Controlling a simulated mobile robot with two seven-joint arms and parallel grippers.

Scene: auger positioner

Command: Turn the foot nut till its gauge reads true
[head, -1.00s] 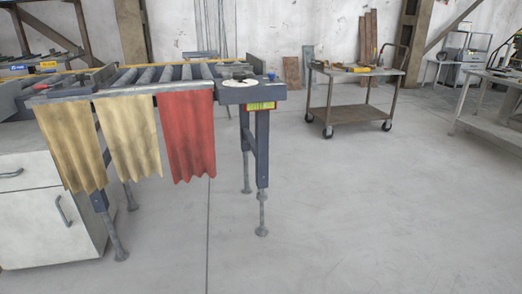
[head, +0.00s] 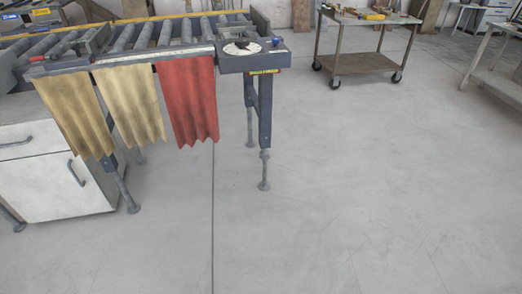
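The roller stand (head: 265,113) has legs that end in threaded feet. The near right foot (head: 264,172) stands on the floor, and a thicker collar that looks like its nut (head: 264,154) sits at the bottom of the leg. A round white dial (head: 241,48) lies on the dark end plate at the stand's top right; its reading is too small to tell. A yellow-green label strip (head: 263,72) shows under that plate, partly hidden. Neither of my grippers is in view.
Two tan cloths (head: 130,105) and a red cloth (head: 189,100) hang from the stand's front edge. A white cabinet (head: 50,170) stands at the left. A wheeled cart (head: 362,62) and a bench (head: 498,78) are at the back right. The floor (head: 370,200) in front is clear.

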